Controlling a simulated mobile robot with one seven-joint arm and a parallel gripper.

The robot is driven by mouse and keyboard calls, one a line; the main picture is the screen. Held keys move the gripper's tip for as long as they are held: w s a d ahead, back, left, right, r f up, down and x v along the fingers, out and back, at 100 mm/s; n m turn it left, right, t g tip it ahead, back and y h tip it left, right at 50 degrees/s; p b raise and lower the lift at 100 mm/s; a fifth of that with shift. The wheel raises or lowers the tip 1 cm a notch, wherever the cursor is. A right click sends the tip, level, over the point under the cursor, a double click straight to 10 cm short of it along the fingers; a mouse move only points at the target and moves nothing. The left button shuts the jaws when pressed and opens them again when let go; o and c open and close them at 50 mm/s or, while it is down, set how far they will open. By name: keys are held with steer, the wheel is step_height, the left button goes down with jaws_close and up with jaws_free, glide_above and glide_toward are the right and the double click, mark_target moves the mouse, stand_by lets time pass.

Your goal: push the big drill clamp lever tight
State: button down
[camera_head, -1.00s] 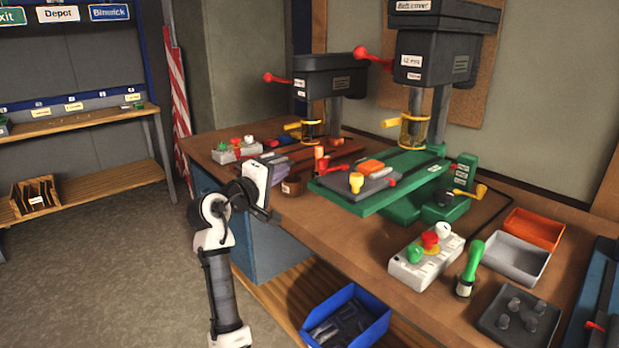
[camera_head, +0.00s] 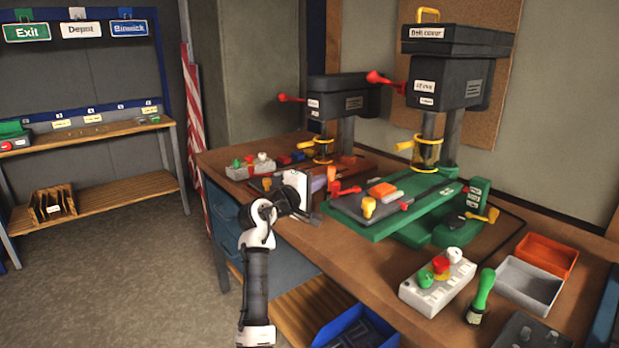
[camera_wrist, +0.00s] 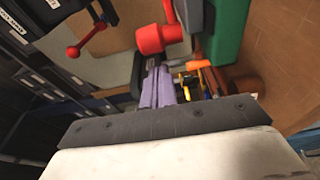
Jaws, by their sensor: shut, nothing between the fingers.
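The big drill (camera_head: 445,80) stands at the bench's back, with a green base. A yellow-knobbed lever (camera_head: 482,216) sticks out low on its right, beside the green column block; I take it for the clamp lever. A dark vice (camera_head: 372,212) with a yellow knob and red handle lies on the green table. My gripper (camera_head: 314,218) is left of the green table, over the bench's front edge, well apart from the yellow lever. In the wrist view its fingers (camera_wrist: 158,88) are together and empty. A red knob (camera_wrist: 160,38) shows beyond them; touching or apart I cannot tell.
A smaller drill (camera_head: 342,98) stands behind to the left. A white button box (camera_head: 437,283), a green-handled brush (camera_head: 481,295), a grey tray (camera_head: 528,287) and an orange tray (camera_head: 546,255) occupy the right front. A blue bin (camera_head: 353,328) sits below the bench edge.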

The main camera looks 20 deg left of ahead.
mark_target(334, 188)
steer(key=shift+s+d, duration=0.5)
steer(key=shift+d, duration=0.25)
steer(key=shift+s+d+p, duration=0.85)
steer(key=shift+d+p, duration=0.25)
steer(key=shift+d, duration=0.05)
steer(key=shift+s+d, duration=0.15)
steer(key=shift+d, duration=0.05)
steer(key=shift+f, duration=0.15)
steer(key=shift+d, duration=0.1)
